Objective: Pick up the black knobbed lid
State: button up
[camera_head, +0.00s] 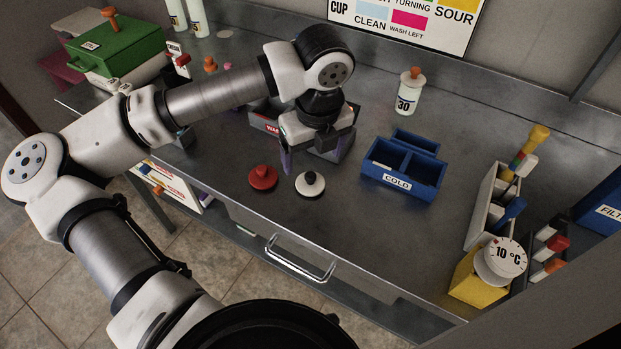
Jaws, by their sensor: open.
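A round white lid with a black knob (310,185) lies flat on the grey metal counter, near its front edge. My gripper (316,155) is above and behind it in the picture, pointing down, with its fingers apart and nothing seen between them. The gripper does not appear to touch the lid. A red lid with a red knob (262,178) lies just left of the black-knobbed one, with a small gap between them.
A grey bin with a red label (264,122) stands behind my gripper, partly hidden by it. A blue divided box marked COLD (397,182) stands to the right. A white bottle marked 30 (407,98) is farther back.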

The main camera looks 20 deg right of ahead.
aim_at(311, 175)
jog(key=shift+w+a+f+p, duration=0.15)
jog(key=shift+f+p, duration=0.45)
jog(key=shift+f, duration=1.15)
jog(key=shift+w+f+p, duration=0.1)
jog(key=shift+f+p, duration=0.5)
jog(key=shift+f, duration=1.1)
jog(key=shift+c, duration=0.3)
jog(key=c, duration=1)
